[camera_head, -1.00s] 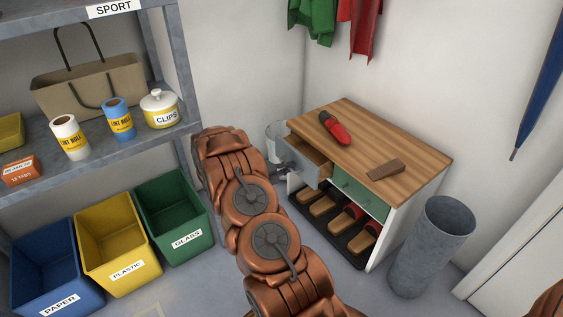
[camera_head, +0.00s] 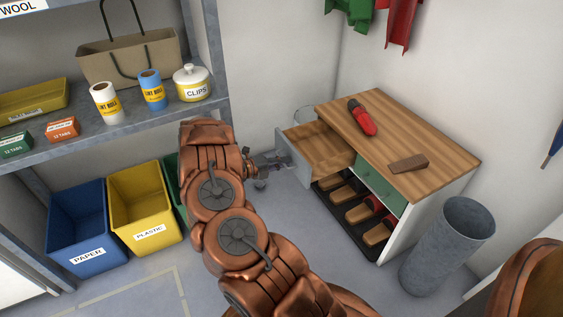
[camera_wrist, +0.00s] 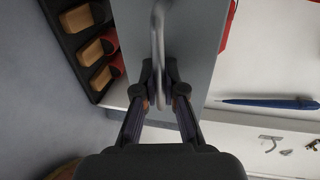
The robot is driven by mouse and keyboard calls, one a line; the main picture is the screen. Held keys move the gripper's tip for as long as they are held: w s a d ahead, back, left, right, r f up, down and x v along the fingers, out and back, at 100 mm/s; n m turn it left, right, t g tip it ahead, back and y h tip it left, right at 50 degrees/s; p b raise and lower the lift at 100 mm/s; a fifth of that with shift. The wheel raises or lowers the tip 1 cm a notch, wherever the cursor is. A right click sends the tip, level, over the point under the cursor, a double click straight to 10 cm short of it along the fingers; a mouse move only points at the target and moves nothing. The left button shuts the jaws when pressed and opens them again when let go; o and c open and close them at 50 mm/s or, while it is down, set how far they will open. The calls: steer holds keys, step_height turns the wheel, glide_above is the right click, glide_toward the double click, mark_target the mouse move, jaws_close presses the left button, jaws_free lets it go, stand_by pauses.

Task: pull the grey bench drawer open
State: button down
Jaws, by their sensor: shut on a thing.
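The grey bench drawer (camera_head: 297,156) is at the left of the wooden-topped bench (camera_head: 440,155). It stands well out from the bench, and its wooden inside (camera_head: 322,146) shows. In the wrist view the flat grey drawer front (camera_wrist: 200,45) fills the upper middle, with its bar handle (camera_wrist: 158,35) upright in the picture. My gripper (camera_head: 282,160) is at the drawer front in the head view. In the wrist view my gripper (camera_wrist: 162,95) is shut on the handle, with the fingers around its lower part.
A green drawer (camera_head: 380,185) beside it is shut. Slippers (camera_head: 358,193) stand on a dark tray below. A red and black thing (camera_head: 361,117) and a brown block (camera_head: 408,163) lie on top. A grey bin (camera_head: 447,245) stands right; yellow (camera_head: 142,205) and blue (camera_head: 77,225) bins stand left.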

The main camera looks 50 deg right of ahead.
steer(key=shift+w+a, duration=0.2)
steer(key=shift+a, duration=0.1)
steer(key=c, duration=1.5)
jaws_free()
steer(key=shift+c, duration=0.2)
steer(key=shift+s+d, duration=0.1)
steer(key=shift+r, duration=0.75)
steer(key=o, duration=1)
steer(key=r, duration=0.5)
steer(key=shift+w+d+r, duration=0.15)
steer(key=shift+w, duration=0.1)
steer(key=shift+c, duration=0.2)
steer(key=r, duration=0.2)
steer(key=shift+a+r, duration=0.3)
steer(key=shift+a, duration=0.05)
steer(key=c, duration=1)
steer(key=shift+o, duration=0.2)
steer(key=shift+s+d, duration=0.1)
steer(key=shift+d, duration=0.1)
steer(key=shift+s+r, duration=0.1)
steer(key=shift+r, duration=0.25)
